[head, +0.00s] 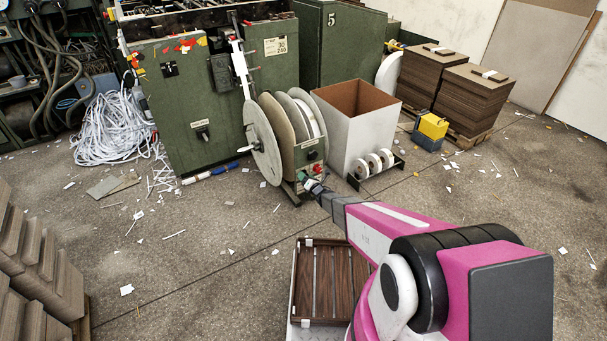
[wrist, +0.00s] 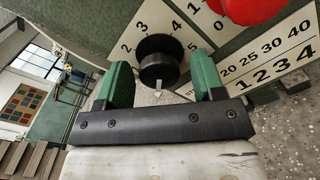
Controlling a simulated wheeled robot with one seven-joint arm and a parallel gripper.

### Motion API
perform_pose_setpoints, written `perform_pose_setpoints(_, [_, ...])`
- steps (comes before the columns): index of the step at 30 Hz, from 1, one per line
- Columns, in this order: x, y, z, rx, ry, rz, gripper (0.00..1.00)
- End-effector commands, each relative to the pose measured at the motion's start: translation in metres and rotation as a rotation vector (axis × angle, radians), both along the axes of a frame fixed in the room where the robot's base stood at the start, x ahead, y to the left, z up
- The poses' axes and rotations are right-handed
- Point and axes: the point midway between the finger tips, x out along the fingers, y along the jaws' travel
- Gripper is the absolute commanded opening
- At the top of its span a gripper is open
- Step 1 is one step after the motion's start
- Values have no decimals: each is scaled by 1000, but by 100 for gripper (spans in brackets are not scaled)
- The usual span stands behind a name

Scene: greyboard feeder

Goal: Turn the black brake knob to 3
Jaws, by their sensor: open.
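The black knob (wrist: 158,62) is in the wrist view, in front of a pale dial plate (wrist: 143,44) with 2, 3, 4 and 5 around it. The 3 is above and left of the knob. I cannot clearly tell which number the knob points to. My gripper (wrist: 160,70) is open, with one green finger on each side of the knob. Whether the fingers touch it, I cannot tell. In the head view my gripper (head: 313,185) is small, at the lower front of the reel stand (head: 310,157), and the knob's setting cannot be read there.
A red button (wrist: 246,10) is close to the right finger in the wrist view. A big white-sided bin (head: 340,130) stands right of the reels, with a rack of small rolls (head: 376,163) before it. Scraps litter the open floor.

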Motion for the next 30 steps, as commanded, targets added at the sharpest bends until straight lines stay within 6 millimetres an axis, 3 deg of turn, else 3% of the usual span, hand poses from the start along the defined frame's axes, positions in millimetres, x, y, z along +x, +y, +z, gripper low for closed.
perform_pose_setpoints(8, [0,1,0,0,0,0,62])
perform_pose_setpoints(9, [0,1,0,0,0,0,56])
perform_pose_setpoints(13, [0,1,0,0,0,0,14])
perform_pose_setpoints(30, [0,1,0,115,78,-1,13])
